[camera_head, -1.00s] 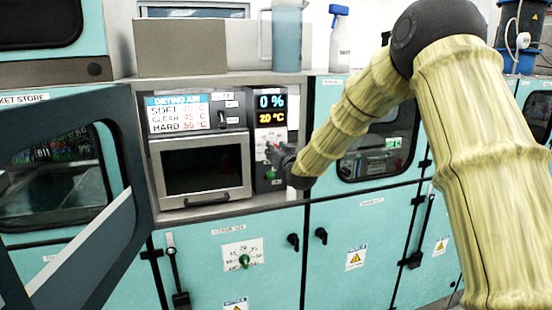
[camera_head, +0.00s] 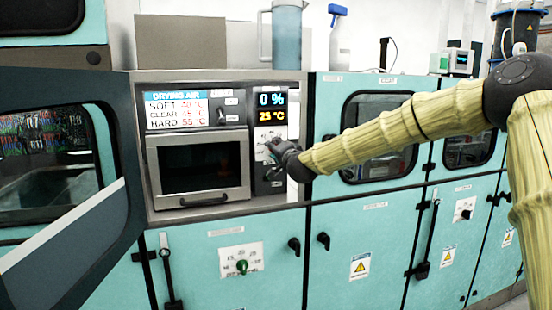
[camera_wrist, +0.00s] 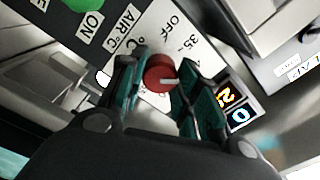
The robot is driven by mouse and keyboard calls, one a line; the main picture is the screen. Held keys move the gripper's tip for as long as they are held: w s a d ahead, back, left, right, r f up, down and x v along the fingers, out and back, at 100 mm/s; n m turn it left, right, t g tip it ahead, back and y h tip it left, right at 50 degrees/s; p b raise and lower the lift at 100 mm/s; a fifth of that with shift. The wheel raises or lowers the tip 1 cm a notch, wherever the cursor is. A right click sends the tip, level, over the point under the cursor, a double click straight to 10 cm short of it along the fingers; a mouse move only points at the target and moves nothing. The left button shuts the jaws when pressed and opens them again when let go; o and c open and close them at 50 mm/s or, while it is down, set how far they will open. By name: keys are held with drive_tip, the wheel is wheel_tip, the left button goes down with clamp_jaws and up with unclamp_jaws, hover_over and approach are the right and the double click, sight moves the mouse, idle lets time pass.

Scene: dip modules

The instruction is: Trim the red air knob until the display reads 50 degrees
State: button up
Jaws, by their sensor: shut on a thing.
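The red air knob (camera_wrist: 157,73) sits on a white dial plate marked OFF and 35, labelled AIR °C, in the wrist view. My gripper (camera_wrist: 160,85) is shut on the knob, one teal-padded finger on each side. In the head view my gripper (camera_head: 275,153) reaches the panel from the right and hides the knob. The display (camera_head: 271,108) above it shows 0 % in blue and what looks like 25 °C in yellow. It is partly visible in the wrist view (camera_wrist: 232,104).
A drying air chart (camera_head: 177,109) lists SOFT, CLEAR and HARD temperatures. A small oven door (camera_head: 198,168) is shut left of the panel. A large dark door (camera_head: 75,190) stands open at left. A green knob (camera_wrist: 84,4) is close to my gripper.

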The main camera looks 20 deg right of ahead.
drive_tip(key=shift+f+m+b, duration=0.2)
drive_tip(key=shift+m+b, duration=6.65)
drive_tip(key=shift+m, duration=1.05)
drive_tip(key=shift+r, duration=0.1)
drive_tip(key=o, duration=1)
drive_tip(key=shift+d, duration=0.15)
drive_tip(key=shift+s, duration=0.1)
drive_tip(key=s, duration=1.1)
drive_tip(key=shift+s, duration=0.4)
